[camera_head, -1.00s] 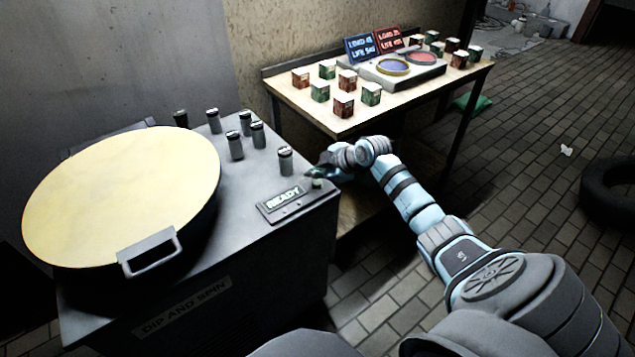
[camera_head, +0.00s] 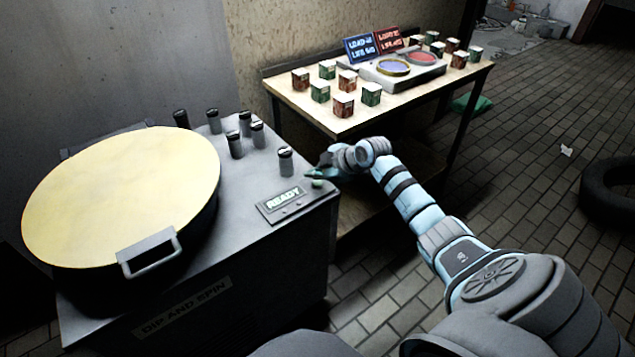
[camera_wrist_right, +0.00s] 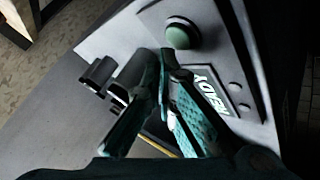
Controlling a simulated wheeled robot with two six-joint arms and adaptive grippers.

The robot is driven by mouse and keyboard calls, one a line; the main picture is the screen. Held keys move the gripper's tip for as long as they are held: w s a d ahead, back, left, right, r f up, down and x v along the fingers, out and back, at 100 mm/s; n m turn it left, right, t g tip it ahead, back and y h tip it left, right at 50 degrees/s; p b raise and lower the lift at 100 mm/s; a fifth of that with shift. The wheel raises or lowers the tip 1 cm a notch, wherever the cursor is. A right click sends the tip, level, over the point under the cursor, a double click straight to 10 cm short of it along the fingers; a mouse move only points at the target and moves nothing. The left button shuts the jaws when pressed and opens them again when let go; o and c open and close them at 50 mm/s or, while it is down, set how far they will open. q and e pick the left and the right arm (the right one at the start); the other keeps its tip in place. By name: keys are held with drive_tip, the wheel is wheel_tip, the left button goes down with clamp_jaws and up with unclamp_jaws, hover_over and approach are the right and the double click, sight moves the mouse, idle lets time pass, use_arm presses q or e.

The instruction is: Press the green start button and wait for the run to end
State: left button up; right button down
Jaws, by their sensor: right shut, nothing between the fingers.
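The green start button (camera_head: 318,184) is a small dome on the top right corner of the grey dip-and-spin machine (camera_head: 262,240). It shows larger in the right wrist view (camera_wrist_right: 182,32). A small display (camera_head: 283,198) beside it reads READY. My right gripper (camera_head: 314,172) is over that corner, just behind the button in the head view. In the right wrist view its shut, empty fingertips (camera_wrist_right: 167,54) appear close to the button's edge; I cannot tell whether they touch it. My left gripper is not in view.
A large round pale lid (camera_head: 125,195) with a handle covers the machine's left part. Several dark cylinders (camera_head: 235,145) stand on its top. A wooden table (camera_head: 300,98) behind holds several small boxes and a two-pad device (camera_head: 400,72). A tire (camera_head: 610,190) lies right.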

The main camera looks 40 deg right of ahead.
sight(315, 184)
drive_tip(key=shift+f, duration=0.35)
drive_tip(key=shift+f+b, duration=0.4)
idle(0.4)
idle(0.4)
drive_tip(key=shift+r+p, duration=0.75)
drive_tip(key=shift+r, duration=0.1)
wheel_tip(315, 184, up, 5)
drive_tip(key=p, duration=0.4)
drive_tip(key=shift+r+p, duration=0.1)
drive_tip(key=shift+p, duration=0.3)
drive_tip(key=shift+f, duration=0.2)
